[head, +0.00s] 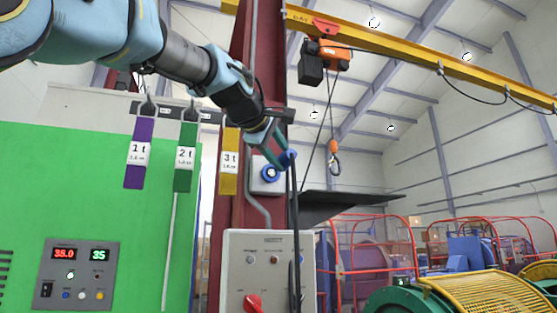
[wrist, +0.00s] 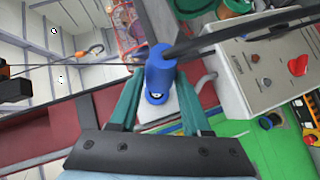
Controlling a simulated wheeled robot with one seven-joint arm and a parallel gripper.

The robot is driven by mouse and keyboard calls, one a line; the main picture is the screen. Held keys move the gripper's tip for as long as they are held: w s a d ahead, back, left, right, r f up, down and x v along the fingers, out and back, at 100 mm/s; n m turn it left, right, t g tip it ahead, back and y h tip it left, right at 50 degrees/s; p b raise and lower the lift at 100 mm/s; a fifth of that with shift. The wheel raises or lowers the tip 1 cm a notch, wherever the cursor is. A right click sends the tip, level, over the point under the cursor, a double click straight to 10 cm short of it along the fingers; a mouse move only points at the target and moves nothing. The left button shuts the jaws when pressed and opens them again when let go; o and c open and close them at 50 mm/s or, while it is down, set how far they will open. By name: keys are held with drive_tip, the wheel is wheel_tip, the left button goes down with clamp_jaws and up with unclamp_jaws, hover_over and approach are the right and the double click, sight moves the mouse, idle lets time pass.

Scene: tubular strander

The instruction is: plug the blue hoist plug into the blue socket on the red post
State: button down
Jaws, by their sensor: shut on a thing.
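The blue plug (head: 288,157) is held between the teal fingers of my gripper (head: 276,148), with a black cable hanging from it. The blue socket (head: 270,173) sits on a pale plate on the red post (head: 236,105). In the head view its round face is uncovered, and the plug shows apart from it, just up and right. In the wrist view the plug (wrist: 160,72) is between both fingers. A blue ring with a dark centre shows at its lower end; I cannot tell whether it is the socket or the plug's own face. The gap's depth is unclear.
A grey control box (head: 268,268) with a red knob stands below the socket. Purple (head: 139,153), green (head: 186,157) and yellow (head: 229,161) tags hang left of it. An orange hoist (head: 328,54) hangs from the yellow beam. A dark shelf (head: 340,203) lies to the right.

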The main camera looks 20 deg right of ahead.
drive_tip(key=shift+s, duration=0.1)
drive_tip(key=shift+w+d+p, duration=0.15)
drive_tip(key=shift+w+p, duration=0.1)
drive_tip(key=shift+w, duration=1.25)
drive_tip(key=shift+w+d+p, duration=0.1)
drive_tip(key=shift+w+p, duration=0.1)
drive_tip(key=shift+w, duration=1.25)
drive_tip(key=shift+w+d+p, duration=0.15)
drive_tip(key=shift+w+p, duration=0.15)
drive_tip(key=shift+w, duration=0.8)
drive_tip(key=shift+c, duration=1.4)
unclamp_jaws()
drive_tip(key=b+v, duration=0.3)
drive_tip(key=v, duration=0.8)
drive_tip(key=shift+b, duration=0.3)
